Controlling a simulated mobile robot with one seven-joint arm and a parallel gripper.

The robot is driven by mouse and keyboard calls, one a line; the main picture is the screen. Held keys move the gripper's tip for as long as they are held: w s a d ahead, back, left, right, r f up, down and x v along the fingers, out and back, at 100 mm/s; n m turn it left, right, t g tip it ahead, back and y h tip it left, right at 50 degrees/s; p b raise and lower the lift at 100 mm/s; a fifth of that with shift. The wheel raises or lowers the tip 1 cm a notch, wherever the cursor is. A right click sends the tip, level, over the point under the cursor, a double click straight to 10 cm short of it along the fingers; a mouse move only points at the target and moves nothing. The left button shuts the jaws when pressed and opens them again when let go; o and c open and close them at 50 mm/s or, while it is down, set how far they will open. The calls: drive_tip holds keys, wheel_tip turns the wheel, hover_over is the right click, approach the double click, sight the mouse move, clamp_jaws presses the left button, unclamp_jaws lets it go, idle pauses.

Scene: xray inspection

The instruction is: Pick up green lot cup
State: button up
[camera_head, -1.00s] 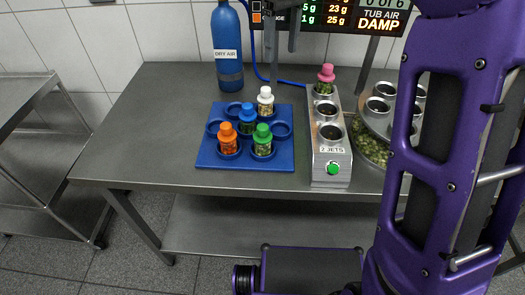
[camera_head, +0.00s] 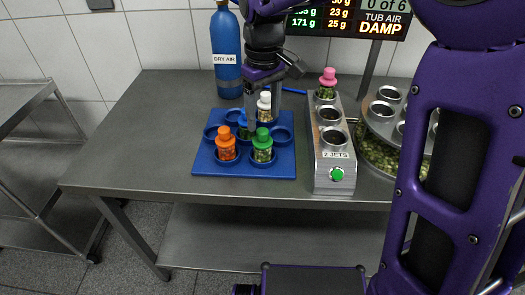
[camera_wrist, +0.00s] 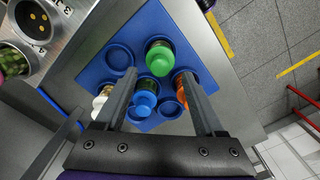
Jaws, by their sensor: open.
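The green lot cup (camera_head: 262,146) stands upright in the front right ring of the blue rack (camera_head: 203,168). In the wrist view the green cup (camera_wrist: 160,58) is just beyond my fingertips. My gripper (camera_wrist: 160,76) is open and empty, above the rack. A blue-capped cup (camera_wrist: 145,98) shows between its fingers, below them. In the head view my gripper (camera_head: 263,112) comes down behind the green cup and hides most of the blue cup. The green cup stands clear of the fingers.
An orange-capped cup (camera_head: 226,143) stands left of the green one. A white-capped cup (camera_head: 264,103) is behind. To the right are the "2 JETS" block (camera_head: 335,156) with a pink-capped cup (camera_head: 327,82) and a round holder (camera_head: 381,162). The table is free at left.

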sight(263, 130)
wheel_tip(263, 130, down, 5)
drive_tip(key=shift+a+f+b, duration=0.1)
drive_tip(key=shift+f+b, duration=0.05)
drive_tip(key=shift+b, duration=0.55)
clamp_jaws()
